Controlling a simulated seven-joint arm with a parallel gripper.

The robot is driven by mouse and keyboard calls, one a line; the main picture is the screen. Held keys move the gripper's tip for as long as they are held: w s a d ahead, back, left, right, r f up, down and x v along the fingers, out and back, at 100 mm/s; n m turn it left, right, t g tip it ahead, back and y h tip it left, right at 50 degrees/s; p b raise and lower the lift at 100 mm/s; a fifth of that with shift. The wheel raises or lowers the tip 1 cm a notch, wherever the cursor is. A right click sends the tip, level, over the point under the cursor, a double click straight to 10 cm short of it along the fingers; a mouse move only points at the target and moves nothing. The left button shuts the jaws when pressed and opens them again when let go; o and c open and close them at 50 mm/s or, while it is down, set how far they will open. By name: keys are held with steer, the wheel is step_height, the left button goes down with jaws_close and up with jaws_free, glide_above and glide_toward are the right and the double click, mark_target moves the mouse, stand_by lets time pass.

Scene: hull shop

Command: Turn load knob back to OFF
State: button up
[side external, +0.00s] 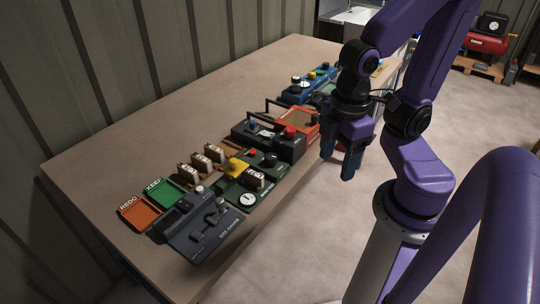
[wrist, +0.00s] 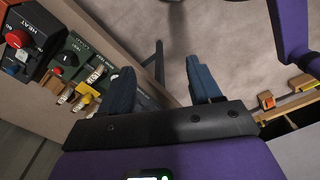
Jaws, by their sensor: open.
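A green panel (side external: 262,175) on the bench carries a black knob (side external: 270,159), a round white gauge (side external: 248,199) and a yellow clamp-like part (side external: 236,167).
A dark HEAT box (side external: 268,143) with blue and red knobs stands beside the green panel. A grey lever unit (side external: 205,228), green KEEP tray (side external: 164,192) and orange REDO tray (side external: 140,215) sit at the near end. The bench (side external: 130,145) is clear along the wall side.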

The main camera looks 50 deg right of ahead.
steer(key=m, duration=0.1)
steer(key=n, duration=3.5)
glide_above(271, 156)
step_height(271, 156, down, 17)
steer(key=shift+r, duration=0.1)
steer(key=c, duration=1)
